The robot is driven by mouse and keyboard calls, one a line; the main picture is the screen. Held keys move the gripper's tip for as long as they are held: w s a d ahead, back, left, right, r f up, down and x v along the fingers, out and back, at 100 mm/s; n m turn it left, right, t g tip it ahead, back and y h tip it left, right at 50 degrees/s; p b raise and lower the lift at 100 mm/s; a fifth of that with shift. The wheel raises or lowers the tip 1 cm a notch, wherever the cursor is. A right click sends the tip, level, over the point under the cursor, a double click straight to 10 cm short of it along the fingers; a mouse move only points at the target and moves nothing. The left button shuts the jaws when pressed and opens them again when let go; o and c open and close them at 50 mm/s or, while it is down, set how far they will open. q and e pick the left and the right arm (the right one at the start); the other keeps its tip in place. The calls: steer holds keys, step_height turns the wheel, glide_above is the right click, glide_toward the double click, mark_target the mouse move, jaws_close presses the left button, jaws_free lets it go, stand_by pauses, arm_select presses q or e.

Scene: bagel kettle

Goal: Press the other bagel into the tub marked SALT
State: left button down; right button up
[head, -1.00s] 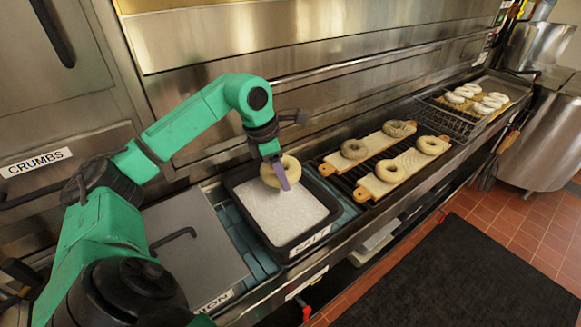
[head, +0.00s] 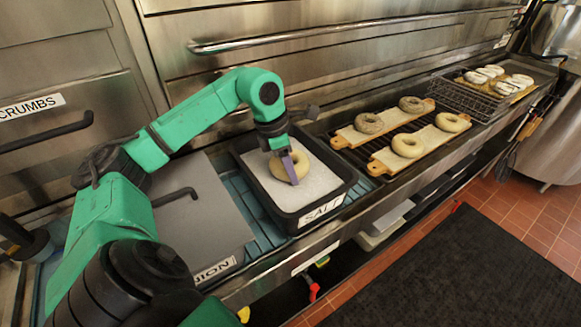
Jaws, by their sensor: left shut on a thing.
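The black tub marked SALT (head: 320,212) stands open near the middle of the head view, with a bed of white salt (head: 318,180) in it. A plain pale bagel (head: 279,170) is inside the tub, at or very near the salt surface. My left gripper (head: 289,167) points down from above and is shut on the bagel, with a purple finger at its near side. The far finger and the bagel's underside are hidden. My right gripper is out of view.
A lidded tub marked ONION (head: 190,225) adjoins on the left. To the right, two wooden boards hold bagels, including a near-board bagel (head: 407,145) and a far-board bagel (head: 368,124). A wire basket (head: 468,97) and several whitish bagels (head: 503,88) lie farther right.

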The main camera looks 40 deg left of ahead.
arm_select(q)
steer(key=shift+f+b, duration=0.3)
stand_by(0.5)
steer(key=shift+r, duration=0.15)
stand_by(0.7)
step_height(320, 180, up, 10)
steer(key=p, duration=0.9)
steer(key=shift+f, duration=0.2)
